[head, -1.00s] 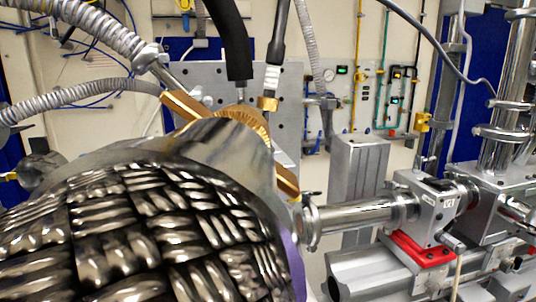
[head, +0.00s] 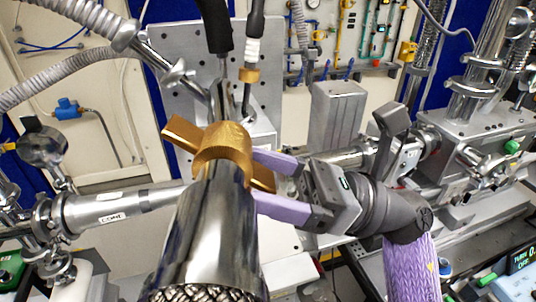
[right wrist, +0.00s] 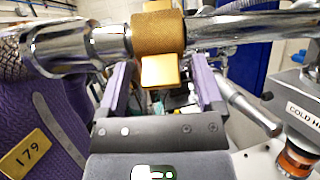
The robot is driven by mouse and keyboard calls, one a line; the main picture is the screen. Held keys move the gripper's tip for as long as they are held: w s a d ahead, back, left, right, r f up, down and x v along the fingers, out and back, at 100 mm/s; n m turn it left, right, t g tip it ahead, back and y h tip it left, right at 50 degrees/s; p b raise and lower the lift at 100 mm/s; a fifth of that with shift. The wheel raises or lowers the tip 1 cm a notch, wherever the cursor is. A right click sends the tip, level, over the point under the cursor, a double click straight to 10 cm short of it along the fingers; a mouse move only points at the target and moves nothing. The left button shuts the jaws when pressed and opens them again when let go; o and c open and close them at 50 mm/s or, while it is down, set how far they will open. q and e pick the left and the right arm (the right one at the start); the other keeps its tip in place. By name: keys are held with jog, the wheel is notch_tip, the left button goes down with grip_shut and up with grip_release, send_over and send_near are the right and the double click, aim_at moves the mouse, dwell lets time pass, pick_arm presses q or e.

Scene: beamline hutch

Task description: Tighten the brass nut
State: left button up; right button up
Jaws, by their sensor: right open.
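The brass nut (head: 222,146) is a gold collar with flat wings, around the polished metal pipe (head: 210,225) at the middle of the head view. One wing points up-left and the other down-right. My right gripper (head: 259,181), with purple fingers, comes in from the right. Its fingers lie on either side of the lower-right wing, open and not closed on it. In the right wrist view the nut (right wrist: 158,32) is at the top centre, its wing (right wrist: 160,70) between the parted fingertips (right wrist: 161,78). My left gripper is out of view.
A braided hose (head: 205,293) joins the pipe's near end. A steel pipe with a gauge (head: 44,147) is on the left. A grey pillar (head: 337,115) and beamline hardware (head: 480,140) stand on the right. Black cables (head: 216,25) hang behind the nut.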

aim_at(250, 146)
jog(key=shift+a, duration=0.15)
jog(key=c, duration=1)
jog(key=shift+w+d+r+h+p, duration=0.15)
jog(key=shift+r+h+p, duration=0.2)
jog(key=shift+h+p, duration=0.25)
jog(key=shift+s+d+r+h+p, duration=0.1)
jog(key=shift+r+h+p, duration=0.3)
jog(key=shift+h, duration=0.4)
jog(key=shift+w+d+r+h+p, duration=0.15)
jog(key=shift+r+h+p, duration=0.1)
jog(key=shift+h+p, duration=0.4)
jog(key=h+p, duration=0.1)
jog(key=h, duration=0.1)
jog(key=r+h+p, duration=0.1)
jog(key=shift+d+r+n+h, duration=0.1)
jog(key=shift+r+n+h, duration=0.2)
jog(key=shift+h, duration=0.05)
jog(key=h+p, duration=0.1)
jog(key=r+h+p, duration=0.1)
jog(key=h+p, duration=0.1)
jog(key=shift+a+r, duration=0.2)
jog(key=shift+a+r+h+p, duration=0.2)
jog(key=shift+h+p, duration=0.25)
jog(key=shift+h, duration=0.45)
jog(key=shift+a+r+h+p, duration=0.15)
jog(key=shift+h+p, duration=0.3)
jog(key=shift+h, duration=0.45)
